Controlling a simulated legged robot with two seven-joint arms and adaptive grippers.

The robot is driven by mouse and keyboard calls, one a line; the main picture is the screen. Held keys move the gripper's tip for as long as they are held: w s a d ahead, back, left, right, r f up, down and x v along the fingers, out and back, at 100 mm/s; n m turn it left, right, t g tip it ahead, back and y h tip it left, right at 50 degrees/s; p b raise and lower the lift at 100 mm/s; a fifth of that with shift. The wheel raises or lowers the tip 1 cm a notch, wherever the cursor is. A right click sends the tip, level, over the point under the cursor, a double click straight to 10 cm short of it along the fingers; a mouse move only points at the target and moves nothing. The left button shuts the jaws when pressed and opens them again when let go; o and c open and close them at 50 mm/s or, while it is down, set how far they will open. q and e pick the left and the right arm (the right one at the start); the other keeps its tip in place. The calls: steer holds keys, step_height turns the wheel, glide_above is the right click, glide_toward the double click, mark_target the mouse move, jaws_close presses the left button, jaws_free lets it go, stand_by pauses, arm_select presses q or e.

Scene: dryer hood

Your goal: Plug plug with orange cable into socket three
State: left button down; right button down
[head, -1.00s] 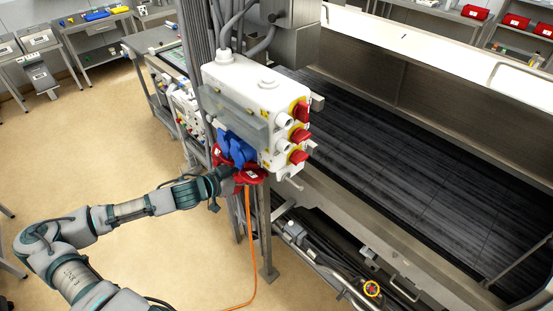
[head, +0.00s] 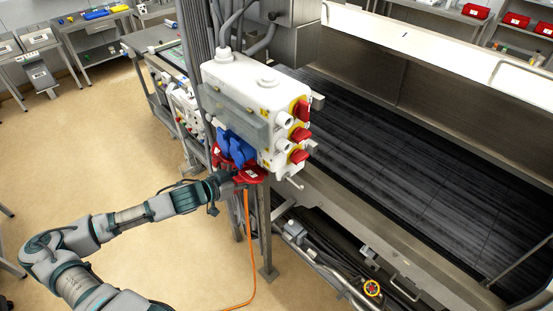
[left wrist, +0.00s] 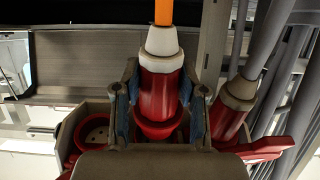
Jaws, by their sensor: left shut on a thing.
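The plug with the orange cable is red with a white collar (left wrist: 162,80) in the left wrist view. The orange cable (head: 247,235) hangs from the socket box to the floor in the head view. My left gripper (left wrist: 160,112) is shut around the red plug body, one finger on each side. In the head view my left gripper (head: 224,184) is just under the box's red sockets (head: 250,175). A round red socket (left wrist: 94,132) shows left of the plug. The plug's front end is hidden, so I cannot tell whether it is seated. My right gripper is out of view.
The white socket box (head: 240,85) has blue sockets (head: 237,147) and red rotary switches (head: 300,134). Another red plug with a grey collar (left wrist: 236,100) is close to the right of the held plug. A metal post and the machine frame stand beside the box.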

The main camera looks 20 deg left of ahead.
arm_select(q)
steer(key=shift+r, duration=0.1)
stand_by(0.5)
steer(key=shift+s+a+f+p, duration=0.1)
steer(key=shift+s+f+p, duration=0.1)
steer(key=shift+f, duration=0.3)
steer(key=shift+s+a+f+p, duration=0.1)
steer(key=shift+s+f+p, duration=0.1)
steer(key=shift+f, duration=0.25)
steer(key=shift+s+f, duration=0.15)
steer(key=shift+f, duration=0.6)
steer(key=shift+s, duration=0.15)
steer(key=s+a, duration=0.2)
steer(key=s, duration=0.4)
steer(key=shift+a, duration=0.25)
